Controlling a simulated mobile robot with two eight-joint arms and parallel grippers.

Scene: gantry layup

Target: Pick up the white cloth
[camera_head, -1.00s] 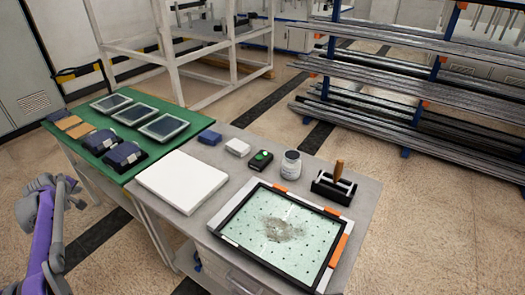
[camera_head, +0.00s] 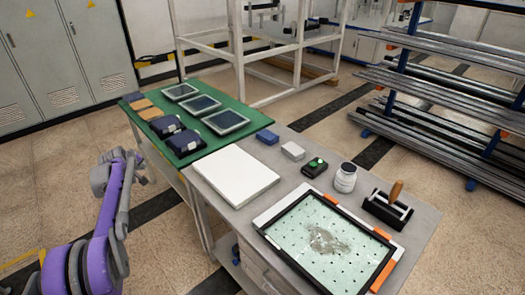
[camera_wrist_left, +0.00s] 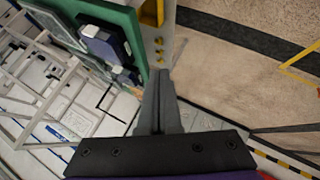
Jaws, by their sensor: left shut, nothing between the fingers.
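A small white folded block (camera_head: 293,150), which may be the white cloth, lies on the grey table (camera_head: 415,225) beside a small blue block (camera_head: 267,136). A larger flat white slab (camera_head: 235,175) lies at the left of the same table; I cannot tell for sure which of the two is the cloth. My left gripper (camera_head: 140,168) is left of the tables, apart from both white things. In the left wrist view its fingers (camera_wrist_left: 160,82) are shut and empty, with the green table's edge close by. My right gripper is not in view.
The green table (camera_head: 165,108) holds framed panels (camera_head: 203,104) and dark blue packs (camera_head: 185,142). A black-and-green device (camera_head: 315,167), a white jar (camera_head: 345,178), a roller in a holder (camera_head: 388,206) and a framed perforated plate (camera_head: 325,240) occupy the grey table. Floor on the left is clear.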

